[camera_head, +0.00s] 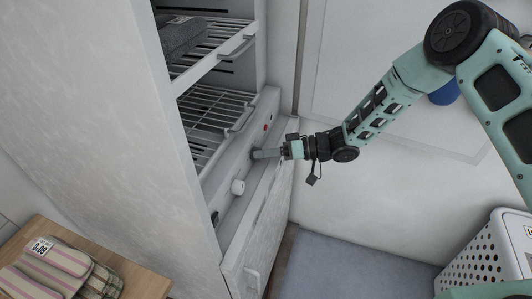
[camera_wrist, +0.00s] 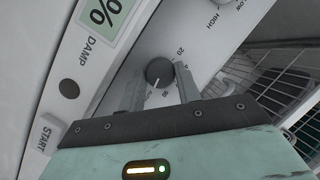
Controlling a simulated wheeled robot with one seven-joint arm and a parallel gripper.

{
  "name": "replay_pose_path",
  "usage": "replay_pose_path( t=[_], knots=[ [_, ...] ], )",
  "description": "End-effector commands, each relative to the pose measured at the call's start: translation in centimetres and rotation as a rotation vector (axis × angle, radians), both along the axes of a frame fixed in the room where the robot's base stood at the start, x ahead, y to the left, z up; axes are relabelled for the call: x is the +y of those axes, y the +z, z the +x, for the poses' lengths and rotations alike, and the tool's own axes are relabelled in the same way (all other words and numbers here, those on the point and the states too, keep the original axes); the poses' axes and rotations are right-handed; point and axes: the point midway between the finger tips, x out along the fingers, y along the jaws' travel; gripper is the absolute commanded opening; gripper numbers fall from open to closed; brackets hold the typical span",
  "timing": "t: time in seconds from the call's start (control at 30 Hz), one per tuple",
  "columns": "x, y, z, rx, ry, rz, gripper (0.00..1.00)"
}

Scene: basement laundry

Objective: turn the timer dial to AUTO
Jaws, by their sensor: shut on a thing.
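The timer dial is a dark grey round knob (camera_wrist: 159,71) on a white panel in the wrist view. A white pointer line on it faces down in the picture, slightly left. Numbers are printed around it; "20" is readable, but parts of the scale are hidden by my fingers, and I cannot read AUTO. My gripper (camera_wrist: 159,85) has one finger on each side of the dial and is shut on it. In the head view my gripper (camera_head: 264,154) reaches the panel from the right, and the dial is mostly hidden there.
A white knob (camera_head: 238,187) sits nearer on the same panel. The wrist view shows a DAMP display (camera_wrist: 108,14), a dark round button (camera_wrist: 69,88) and a START label. Wire racks (camera_head: 215,115) stand beside the panel. A perforated white basket (camera_head: 485,255) stands at right; folded cloths (camera_head: 50,268) lie at lower left.

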Motion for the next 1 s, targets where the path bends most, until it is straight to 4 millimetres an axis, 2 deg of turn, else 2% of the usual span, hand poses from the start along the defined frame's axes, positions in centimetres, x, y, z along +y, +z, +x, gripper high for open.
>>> replay_pose_path(
  t=[0.1, 0.13, 0.2, 0.47, 0.63, 0.77, 1.0],
  knots=[
    [0.0, -0.1, -0.1, 0.002, 0.001, -0.001, 0.1],
    [0.0, -0.1, -0.1, 0.002, 0.001, -0.001, 0.39],
    [0.0, -0.1, -0.1, 0.001, 0.001, -0.001, 0.55],
    [0.0, 0.0, 0.0, 0.0, -0.001, -0.001, 0.55],
    [-1.2, 0.2, 0.0, -0.001, -0.002, -0.001, 0.55],
    [-3.5, 0.6, -0.1, -0.002, -0.004, -0.001, 0.55],
    [-9.0, 1.8, -0.6, -0.001, -0.004, -0.001, 0.55]
  ],
)
